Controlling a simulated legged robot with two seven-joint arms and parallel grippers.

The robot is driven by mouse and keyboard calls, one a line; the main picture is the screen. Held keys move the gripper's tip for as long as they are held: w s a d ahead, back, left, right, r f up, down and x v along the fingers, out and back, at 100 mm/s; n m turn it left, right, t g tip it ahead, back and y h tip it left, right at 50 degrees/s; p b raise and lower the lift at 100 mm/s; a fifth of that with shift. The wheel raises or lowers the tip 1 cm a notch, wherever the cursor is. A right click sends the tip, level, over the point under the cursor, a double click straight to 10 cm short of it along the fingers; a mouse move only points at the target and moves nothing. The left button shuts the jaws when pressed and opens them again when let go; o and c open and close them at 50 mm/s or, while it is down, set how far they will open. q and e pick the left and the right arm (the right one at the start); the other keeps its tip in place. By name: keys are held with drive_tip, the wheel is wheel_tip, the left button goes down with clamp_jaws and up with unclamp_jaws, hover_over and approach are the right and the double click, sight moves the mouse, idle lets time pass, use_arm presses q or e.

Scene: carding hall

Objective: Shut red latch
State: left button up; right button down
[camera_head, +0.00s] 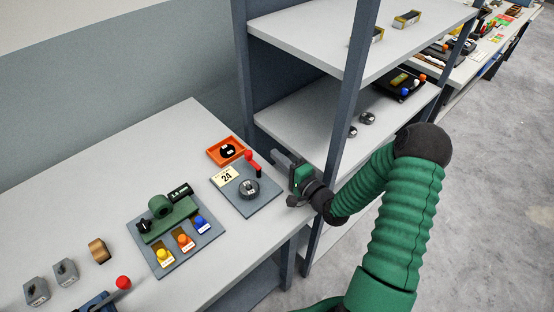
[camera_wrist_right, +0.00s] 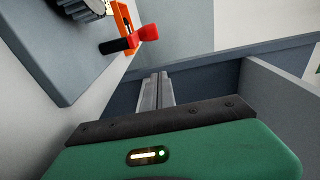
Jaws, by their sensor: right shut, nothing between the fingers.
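The red latch (camera_head: 249,156) is a small red lever with a dark end, at the right edge of a grey plate (camera_head: 262,200) on the table. In the right wrist view the latch (camera_wrist_right: 143,35) shows up close, its red block and black bar sticking out past the plate's edge. My right gripper (camera_head: 276,158) is just right of the latch, beside the table edge and the shelf post, apart from it. In the wrist view its fingers (camera_wrist_right: 156,80) are together and empty, below and right of the latch. My left gripper is not in view.
The plate also carries a round dial (camera_head: 249,188) and a "24" card (camera_head: 226,176). An orange tray (camera_head: 214,158) lies behind it. A blue-grey shelf post (camera_head: 345,100) stands close to my right arm. Left is a panel with coloured knobs (camera_head: 184,241).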

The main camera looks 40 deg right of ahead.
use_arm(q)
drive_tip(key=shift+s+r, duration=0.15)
use_arm(e)
drive_tip(key=w, duration=0.5)
drive_tip(key=shift+w+r, duration=0.1)
drive_tip(key=shift+w, duration=0.2)
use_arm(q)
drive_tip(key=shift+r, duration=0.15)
use_arm(e)
drive_tip(key=a, duration=0.3)
drive_tip(key=shift+s+a, duration=0.35)
drive_tip(key=shift+a, duration=0.1)
drive_tip(key=shift+d, duration=0.1)
